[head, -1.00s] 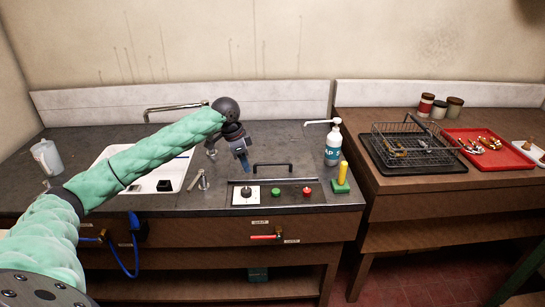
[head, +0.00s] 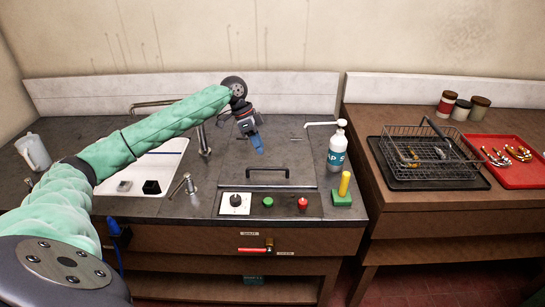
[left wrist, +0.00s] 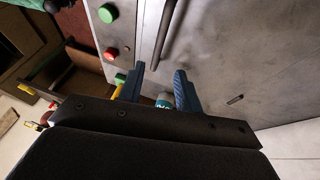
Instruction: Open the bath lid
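The bath lid (head: 292,157) is a flat grey panel in the dark counter, with a black bar handle (head: 281,172) along its near side. The lid lies shut, flush with the counter. In the left wrist view the lid (left wrist: 222,48) fills the upper right, with the handle (left wrist: 164,36) ahead of the fingers. My left gripper (head: 257,148) has blue fingers and hangs above the lid, behind the handle and a little left of its middle. In the left wrist view its fingers (left wrist: 157,84) are apart with nothing held. My right gripper is out of view.
A control strip in front has a black knob (head: 236,200), a green button (head: 268,202) and a red button (head: 303,203). A soap bottle (head: 336,150) and a yellow-handled tool (head: 344,184) stand right of the lid. The sink (head: 150,160) is left. A wire basket (head: 428,160) sits on the right table.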

